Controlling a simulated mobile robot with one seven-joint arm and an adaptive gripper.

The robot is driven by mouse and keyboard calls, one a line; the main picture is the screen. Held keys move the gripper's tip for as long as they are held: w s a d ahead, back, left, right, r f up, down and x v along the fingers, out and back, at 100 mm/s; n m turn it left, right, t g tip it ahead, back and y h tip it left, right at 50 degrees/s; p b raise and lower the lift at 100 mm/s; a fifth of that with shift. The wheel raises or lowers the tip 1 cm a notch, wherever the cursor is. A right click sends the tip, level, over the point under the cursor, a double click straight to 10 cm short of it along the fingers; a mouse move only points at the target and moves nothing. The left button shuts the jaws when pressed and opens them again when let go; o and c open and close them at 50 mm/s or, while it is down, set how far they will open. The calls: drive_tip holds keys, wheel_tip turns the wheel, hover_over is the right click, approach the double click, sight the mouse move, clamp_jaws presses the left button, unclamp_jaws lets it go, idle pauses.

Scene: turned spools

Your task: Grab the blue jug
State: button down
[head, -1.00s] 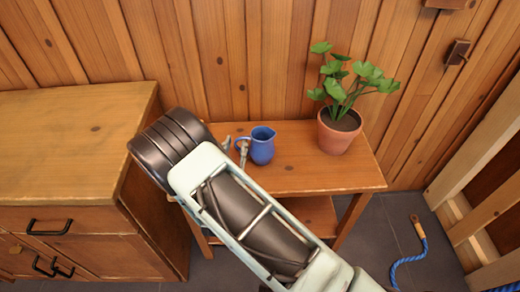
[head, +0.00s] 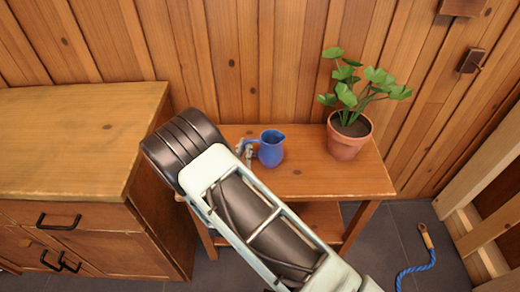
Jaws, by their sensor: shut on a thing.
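The blue jug (head: 271,149) stands upright on the small wooden table (head: 310,180), with its spout to the right and its handle to the left. My gripper (head: 246,149) is at the jug's left side, at the handle, and is shut on it. My arm hides most of the gripper, so how the fingers sit on the handle is hard to see. I cannot tell whether the jug's base touches the tabletop.
A potted plant (head: 347,140) in a terracotta pot stands to the right on the same table. A wooden cabinet (head: 75,140) is at the left. A plank wall rises close behind. A blue rope (head: 416,268) lies on the floor at the right.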

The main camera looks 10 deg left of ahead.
drive_tip(key=shift+r, duration=0.1)
drive_tip(key=shift+a+r, duration=0.1)
drive_tip(key=shift+r, duration=0.55)
drive_tip(key=s+d+r+p, duration=0.1)
drive_tip(key=s+r+p, duration=0.2)
drive_tip(key=s+r, duration=0.8)
drive_tip(key=shift+s+d+r+p, duration=0.25)
drive_tip(key=shift+s+p, duration=0.1)
drive_tip(key=shift+s, duration=1.1)
